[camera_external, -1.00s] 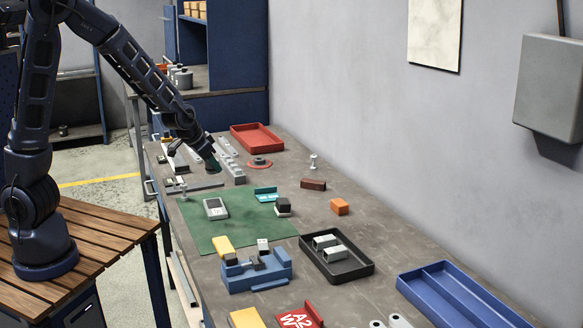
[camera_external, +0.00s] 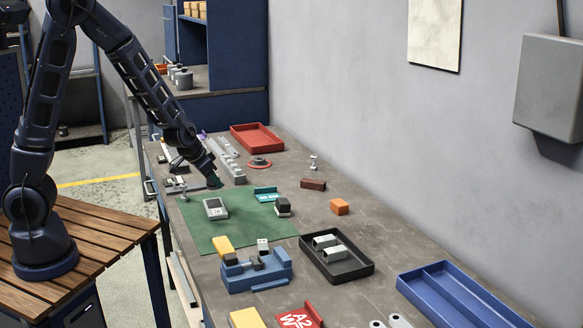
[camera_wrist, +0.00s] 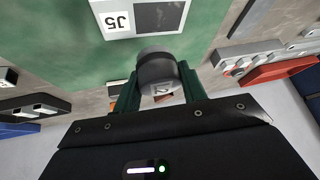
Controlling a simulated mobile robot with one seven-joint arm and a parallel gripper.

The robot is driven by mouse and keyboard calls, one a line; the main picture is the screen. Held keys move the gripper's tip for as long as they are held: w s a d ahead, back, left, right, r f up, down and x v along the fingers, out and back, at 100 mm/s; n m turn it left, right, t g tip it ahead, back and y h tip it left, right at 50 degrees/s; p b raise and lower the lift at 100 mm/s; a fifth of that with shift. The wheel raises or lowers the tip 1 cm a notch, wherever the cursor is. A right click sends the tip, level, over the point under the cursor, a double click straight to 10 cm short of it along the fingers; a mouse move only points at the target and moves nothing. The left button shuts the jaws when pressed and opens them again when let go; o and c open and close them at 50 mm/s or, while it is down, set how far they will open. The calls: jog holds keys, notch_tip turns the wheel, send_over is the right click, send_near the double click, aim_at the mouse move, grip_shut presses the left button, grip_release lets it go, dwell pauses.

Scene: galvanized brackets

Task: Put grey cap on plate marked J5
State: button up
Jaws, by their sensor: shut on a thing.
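My gripper (camera_wrist: 157,90), with green fingers, is shut on a grey cap (camera_wrist: 158,66) with a rounded body, seen in the wrist view. The light grey plate marked J5 (camera_wrist: 139,34) lies on the green mat beyond the cap, with a dark square beside its label. In the external view the plate (camera_external: 207,205) lies near the mat's far left part. My gripper (camera_external: 214,181) is above the table just behind the plate and apart from it. The cap is too small to make out in the external view.
The green mat (camera_external: 205,236) also holds a teal bracket (camera_external: 266,194) and a dark block (camera_external: 283,204). A grey stepped rail (camera_external: 230,162) and a red tray (camera_external: 257,138) lie behind. A blue fixture (camera_external: 255,270) and black tray (camera_external: 365,271) are nearer the camera.

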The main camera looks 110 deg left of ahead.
aim_at(209, 188)
jog(key=shift+f, duration=3.15)
jog(key=shift+f, duration=0.15)
jog(key=o, duration=1)
jog(key=shift+v, duration=2.05)
jog(key=v, duration=0.6)
jog(key=shift+v, duration=1.1)
